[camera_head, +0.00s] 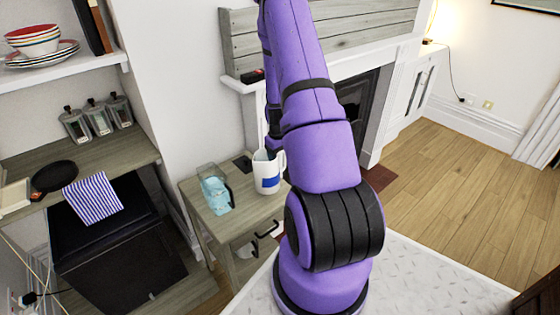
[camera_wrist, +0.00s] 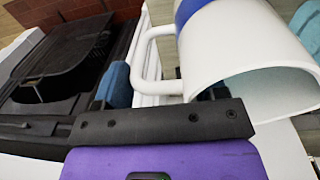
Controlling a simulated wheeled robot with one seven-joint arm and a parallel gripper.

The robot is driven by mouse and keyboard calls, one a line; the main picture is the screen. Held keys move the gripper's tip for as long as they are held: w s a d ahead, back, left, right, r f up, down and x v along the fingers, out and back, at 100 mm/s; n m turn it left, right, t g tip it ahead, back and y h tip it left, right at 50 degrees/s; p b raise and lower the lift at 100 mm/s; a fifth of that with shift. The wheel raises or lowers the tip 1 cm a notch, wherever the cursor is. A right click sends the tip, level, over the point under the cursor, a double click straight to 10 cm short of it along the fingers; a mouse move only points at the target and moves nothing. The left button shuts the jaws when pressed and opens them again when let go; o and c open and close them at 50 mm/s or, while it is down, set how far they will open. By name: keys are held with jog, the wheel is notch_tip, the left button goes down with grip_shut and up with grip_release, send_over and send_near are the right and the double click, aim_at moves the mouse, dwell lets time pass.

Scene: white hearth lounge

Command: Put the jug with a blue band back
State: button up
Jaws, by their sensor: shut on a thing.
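The white jug with a blue band (camera_head: 268,184) is upright in the head view, at the right side of a small grey wooden side table (camera_head: 205,217). I cannot tell whether its base touches the tabletop or hangs just above it. In the wrist view the jug (camera_wrist: 245,50) fills the upper right, its open mouth facing the camera and its handle at its left. My gripper (camera_wrist: 160,90) is shut on the jug at the handle, with a blue-padded finger to the left and the other partly hidden by the jug. In the head view my arm hides most of the gripper.
A clear container with light blue contents (camera_head: 215,191) stands left of the jug on the same table. A small dark item (camera_head: 243,163) lies near the table's back. The fireplace mantel (camera_head: 243,84) is behind. A counter with a black pan (camera_head: 54,176) is left. Wooden floor is open at right.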

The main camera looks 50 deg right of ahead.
jog(key=shift+w+d, duration=0.25)
jog(key=shift+d, duration=0.15)
jog(key=shift+f, duration=1.9)
jog(key=o, duration=1.7)
jog(key=shift+c, duration=0.2)
